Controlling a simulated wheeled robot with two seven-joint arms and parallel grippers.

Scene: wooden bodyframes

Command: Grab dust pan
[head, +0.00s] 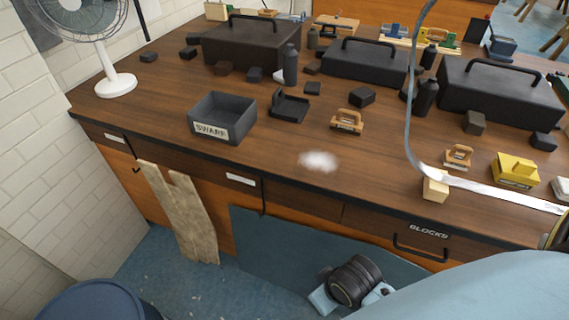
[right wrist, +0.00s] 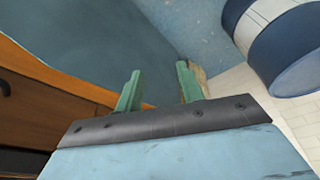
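A small black open tray with a raised part (head: 289,106), which looks like the dust pan, lies on the wooden workbench (head: 270,158). It sits just right of a dark box labelled SWARF (head: 215,128). A pale pile of dust (head: 319,160) lies on the bench in front of it. My right gripper (right wrist: 158,70) shows in the right wrist view with its two green fingers apart and nothing between them. It points toward the blue floor beside the bench, away from the tray. My left gripper is not in view.
Black toolboxes (head: 250,48) and bottles (head: 291,66) stand behind the tray. Wooden planes (head: 347,122), a yellow block tool (head: 515,168) and a metal strip (head: 490,190) lie to the right. A plank (head: 185,215) leans on the bench front. A blue drum (head: 95,302) stands lower left.

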